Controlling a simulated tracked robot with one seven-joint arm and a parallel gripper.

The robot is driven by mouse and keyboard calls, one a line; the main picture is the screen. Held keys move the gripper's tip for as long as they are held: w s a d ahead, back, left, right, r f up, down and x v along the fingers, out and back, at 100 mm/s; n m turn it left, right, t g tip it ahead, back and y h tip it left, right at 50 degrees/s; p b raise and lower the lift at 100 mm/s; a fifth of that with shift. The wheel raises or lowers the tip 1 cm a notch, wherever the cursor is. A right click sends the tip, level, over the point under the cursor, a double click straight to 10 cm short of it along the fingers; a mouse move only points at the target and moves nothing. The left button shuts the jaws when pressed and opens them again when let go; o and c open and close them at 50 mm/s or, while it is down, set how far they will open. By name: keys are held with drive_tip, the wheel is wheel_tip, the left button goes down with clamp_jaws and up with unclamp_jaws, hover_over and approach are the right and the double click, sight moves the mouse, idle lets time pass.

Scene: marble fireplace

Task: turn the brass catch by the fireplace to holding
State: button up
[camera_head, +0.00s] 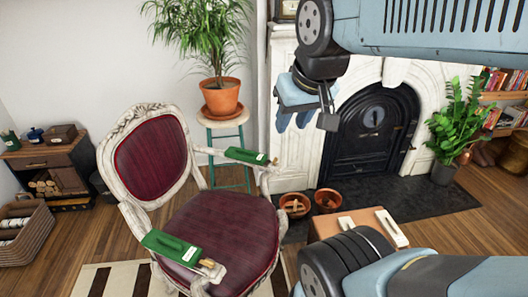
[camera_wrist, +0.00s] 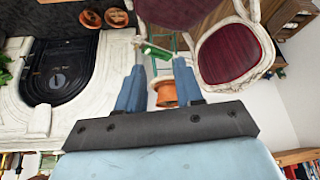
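The marble fireplace (camera_head: 304,158) stands behind my gripper, with an arched black door (camera_head: 365,137). A grey oval fitting (camera_head: 373,116) sits on the door and also shows in the wrist view (camera_wrist: 57,81). I cannot make out a brass catch or its position. My gripper (camera_head: 294,121) hangs in front of the fireplace's left side, fingers downward. In the wrist view, its two blue fingers (camera_wrist: 158,88) stand apart with nothing held between them. The chair and plant pot behind them are background.
A red chair (camera_head: 225,235) stands left of the fireplace, with green handled pieces (camera_head: 172,247) on its arms. A potted plant (camera_head: 221,97) stands on a teal stool (camera_head: 227,121). Small pots (camera_head: 328,200) and a brown box (camera_head: 340,222) are low before the hearth (camera_head: 425,194).

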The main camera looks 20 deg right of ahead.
drive_tip(key=m+g, duration=0.6)
drive_tip(key=m, duration=0.3)
hover_over(275, 159)
wheel_tip(275, 159, down, 32)
drive_tip(key=f, duration=1.4)
drive_tip(key=shift+w+f, duration=0.2)
drive_tip(key=shift+f, duration=0.15)
